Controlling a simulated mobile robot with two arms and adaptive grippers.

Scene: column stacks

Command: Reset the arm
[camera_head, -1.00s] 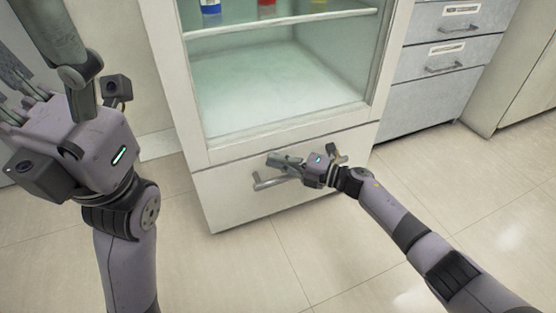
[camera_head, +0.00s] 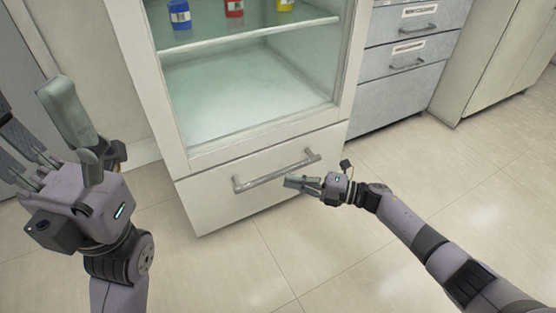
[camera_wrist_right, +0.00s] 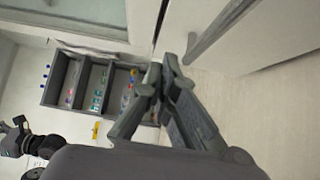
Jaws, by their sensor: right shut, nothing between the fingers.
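My right gripper (camera_head: 290,182) is shut and empty, in front of the lower drawer (camera_head: 225,203) of the white cabinet and just below the right part of its bar handle (camera_head: 275,172). It looks clear of the handle. The drawer looks shut. In the right wrist view the closed fingers (camera_wrist_right: 161,68) show in the middle, with the bar handle (camera_wrist_right: 215,35) beyond them to the upper right. My left gripper (camera_head: 42,125) is raised at the left of the head view, its fingers apart and nothing seen between them.
Blue (camera_head: 180,17), red (camera_head: 235,9) and yellow (camera_head: 285,4) containers stand on the cabinet's shelf (camera_head: 250,36). Grey drawers (camera_head: 408,65) stand to the right. The tiled floor (camera_head: 300,245) in front is clear. A dark rack (camera_wrist_right: 95,88) with small items shows in the wrist view.

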